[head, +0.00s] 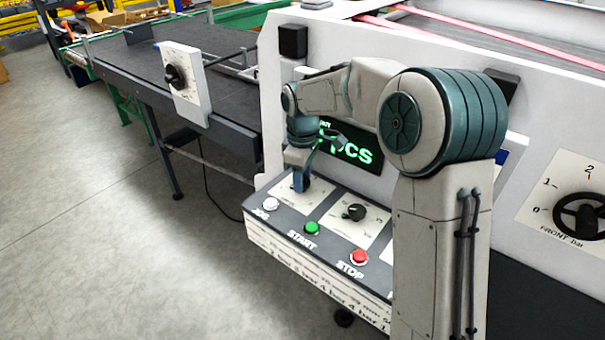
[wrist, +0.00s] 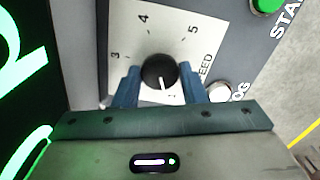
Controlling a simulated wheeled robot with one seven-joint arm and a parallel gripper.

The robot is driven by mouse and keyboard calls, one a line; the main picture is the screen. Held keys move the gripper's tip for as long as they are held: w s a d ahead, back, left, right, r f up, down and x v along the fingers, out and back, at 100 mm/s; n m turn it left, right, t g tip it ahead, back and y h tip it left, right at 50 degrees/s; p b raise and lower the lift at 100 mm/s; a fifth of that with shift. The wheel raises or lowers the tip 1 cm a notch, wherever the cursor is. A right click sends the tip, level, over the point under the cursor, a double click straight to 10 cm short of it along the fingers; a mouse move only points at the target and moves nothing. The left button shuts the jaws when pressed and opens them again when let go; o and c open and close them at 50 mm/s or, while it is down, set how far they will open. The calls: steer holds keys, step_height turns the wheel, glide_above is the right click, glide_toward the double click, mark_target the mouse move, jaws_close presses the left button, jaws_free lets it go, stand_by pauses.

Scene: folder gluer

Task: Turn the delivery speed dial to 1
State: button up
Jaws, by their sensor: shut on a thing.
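A round black dial (wrist: 158,70) sits on a white scale plate (wrist: 122,30) in the wrist view. The plate shows 3, 4 and 5 and a label ending in "EED"; the rest of the label is hidden. The dial's white pointer line faces the picture's bottom, toward a numeral mostly hidden by my gripper. My gripper (wrist: 160,82) is shut on this dial, one blue finger on each side. In the head view my gripper (head: 301,184) reaches down onto the left plate of the control panel (head: 262,217), covering the dial there.
White JOG (head: 270,204), green START (head: 311,228) and red STOP (head: 359,257) buttons line the panel front. Another black dial (head: 354,212) is to the right. A lit green display (head: 352,153) stands behind. A separate dial box (head: 180,80) is on the conveyor (head: 140,65).

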steer(key=shift+w+r+n, duration=0.1)
steer(key=shift+n, duration=0.6)
steer(key=o, duration=1)
step_height(320, 180, up, 14)
steer(key=shift+f, duration=0.1)
